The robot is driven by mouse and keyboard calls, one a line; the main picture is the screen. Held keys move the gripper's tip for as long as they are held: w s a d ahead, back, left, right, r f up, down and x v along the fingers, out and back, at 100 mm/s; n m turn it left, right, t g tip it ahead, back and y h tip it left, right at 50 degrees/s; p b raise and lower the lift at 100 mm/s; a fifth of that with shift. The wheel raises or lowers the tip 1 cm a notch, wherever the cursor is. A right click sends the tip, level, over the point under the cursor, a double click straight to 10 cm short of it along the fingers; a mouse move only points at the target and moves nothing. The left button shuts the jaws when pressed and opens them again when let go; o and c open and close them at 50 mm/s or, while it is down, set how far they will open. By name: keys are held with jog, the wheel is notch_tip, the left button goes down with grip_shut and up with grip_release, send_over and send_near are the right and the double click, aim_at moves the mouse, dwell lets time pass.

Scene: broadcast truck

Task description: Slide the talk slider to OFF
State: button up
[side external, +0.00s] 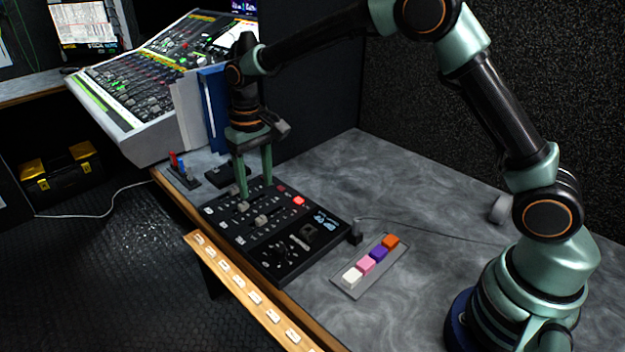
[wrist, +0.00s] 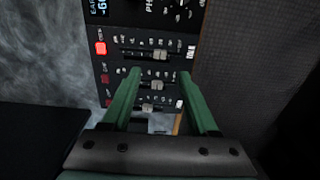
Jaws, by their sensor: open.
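The black control panel (side external: 315,240) lies on the grey desk and carries three sliders with pale knobs. Their labels are too small to read, so I cannot tell which is the talk slider. In the wrist view the knobs are the upper one (wrist: 159,54), the middle one (wrist: 157,85) and the lower one (wrist: 147,107). My gripper (side external: 256,186) points down over the far part of the panel, open and empty. In the wrist view its green fingers (wrist: 161,74) stand on either side of the middle knob, with gaps showing. Fingertip contact with the panel is unclear.
A lit red button (side external: 299,201) sits on the panel. A strip of coloured keys (side external: 378,253) lies to its right. A mixing console (side external: 150,75) and blue folder (side external: 212,105) stand behind. A wooden rail (side external: 240,290) runs along the front edge.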

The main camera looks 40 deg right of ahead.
aim_at(260, 218)
notch_tip(260, 218, down, 9)
jog(key=shift+r, duration=0.1)
dwell(0.3)
grip_shut()
jog(key=shift+r, duration=0.1)
dwell(1.2)
